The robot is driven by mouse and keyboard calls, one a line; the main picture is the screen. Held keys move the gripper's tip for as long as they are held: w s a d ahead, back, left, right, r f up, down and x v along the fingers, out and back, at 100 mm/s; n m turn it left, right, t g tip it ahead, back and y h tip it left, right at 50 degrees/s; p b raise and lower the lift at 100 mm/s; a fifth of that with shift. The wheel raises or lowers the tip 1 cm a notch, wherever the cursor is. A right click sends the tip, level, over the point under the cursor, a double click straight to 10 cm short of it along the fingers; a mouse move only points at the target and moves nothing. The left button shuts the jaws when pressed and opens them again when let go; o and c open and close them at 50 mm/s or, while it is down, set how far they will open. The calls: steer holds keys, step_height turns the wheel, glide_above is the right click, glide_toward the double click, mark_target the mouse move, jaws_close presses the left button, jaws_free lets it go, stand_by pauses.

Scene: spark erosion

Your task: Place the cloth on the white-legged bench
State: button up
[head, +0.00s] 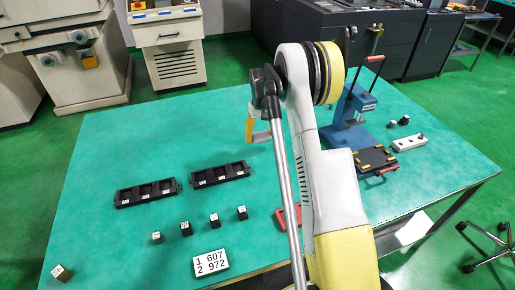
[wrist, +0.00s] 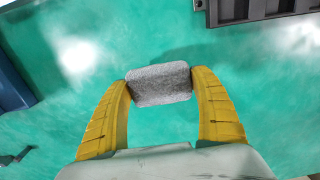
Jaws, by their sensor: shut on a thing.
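My gripper (wrist: 161,86) is shut on a small grey speckled piece, which looks like the folded cloth (wrist: 158,90). The two yellow fingers press on its left and right ends in the wrist view. In the head view my gripper (head: 255,130) hangs left of my arm, over the far half of a large green-topped bench (head: 120,150); the cloth cannot be made out there. The green surface shows below the cloth in the wrist view, apart from it. The legs of this bench are mostly hidden, so I cannot tell whether they are white.
Two black trays (head: 147,193) (head: 220,174), several small dark blocks (head: 186,229) and a number card (head: 211,263) lie on the bench. A blue press (head: 353,108) and a white strip (head: 408,142) stand right. Machines line the back. The bench's left far area is clear.

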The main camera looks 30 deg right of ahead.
mark_target(257, 148)
steer(key=shift+w+a+f, duration=0.55)
steer(key=shift+w+f, duration=0.05)
steer(key=shift+w, duration=0.1)
steer(key=shift+f+b, duration=1.05)
steer(key=shift+f, duration=0.9)
steer(key=shift+f, duration=0.15)
steer(key=o, duration=1.2)
